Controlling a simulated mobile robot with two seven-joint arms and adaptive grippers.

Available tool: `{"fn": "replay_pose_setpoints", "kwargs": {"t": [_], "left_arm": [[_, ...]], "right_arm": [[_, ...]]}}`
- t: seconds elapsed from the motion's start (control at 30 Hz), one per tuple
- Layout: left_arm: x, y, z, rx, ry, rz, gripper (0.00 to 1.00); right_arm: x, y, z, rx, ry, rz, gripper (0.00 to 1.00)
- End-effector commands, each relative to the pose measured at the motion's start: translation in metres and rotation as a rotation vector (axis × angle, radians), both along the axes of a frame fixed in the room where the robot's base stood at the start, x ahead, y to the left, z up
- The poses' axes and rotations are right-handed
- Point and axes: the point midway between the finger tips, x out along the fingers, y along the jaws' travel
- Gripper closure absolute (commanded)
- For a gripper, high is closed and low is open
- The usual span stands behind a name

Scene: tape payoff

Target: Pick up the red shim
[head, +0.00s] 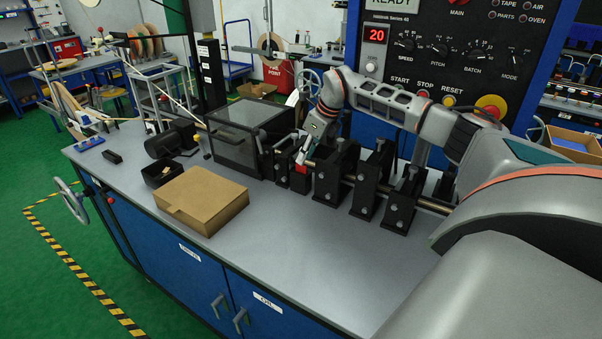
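The red shim (302,169) is a small red piece in the head view. It sits low among the black blocks along the metal shaft, just right of the dark guarded box. My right arm reaches in from the right, and my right gripper (304,153) points down with its fingertips right at the top of the shim. The fingers are small and partly hidden, so I cannot tell whether they grip the shim or only hover beside it. My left gripper is not in view.
Black bearing blocks (372,180) stand in a row along the shaft, close to my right gripper. A dark guarded box (238,146) is to its left. A cardboard box (201,198) sits on the grey bench (275,245), whose front is clear. The control panel (440,55) rises behind.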

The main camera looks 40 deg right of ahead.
Motion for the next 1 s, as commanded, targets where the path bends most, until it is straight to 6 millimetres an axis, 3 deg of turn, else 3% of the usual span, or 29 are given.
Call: {"fn": "replay_pose_setpoints", "kwargs": {"t": [0.2,0.5,0.53,0.6,0.63,1.0], "left_arm": [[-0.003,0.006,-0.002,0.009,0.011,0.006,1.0],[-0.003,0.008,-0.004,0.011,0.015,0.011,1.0],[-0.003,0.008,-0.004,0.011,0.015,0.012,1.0],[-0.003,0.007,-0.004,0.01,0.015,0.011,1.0],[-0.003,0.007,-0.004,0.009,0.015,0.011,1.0],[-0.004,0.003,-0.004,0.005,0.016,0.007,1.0]], "right_arm": [[0.008,0.005,-0.028,0.002,0.001,0.0,0.78],[0.01,0.005,-0.033,0.001,-0.002,0.0,0.78],[0.01,0.005,-0.033,0.001,-0.002,0.0,0.8],[0.01,0.005,-0.033,0.001,-0.002,0.0,0.97],[0.01,0.005,-0.033,0.001,-0.002,0.0,1.0],[0.01,0.005,-0.032,0.001,-0.002,0.0,1.0]]}}
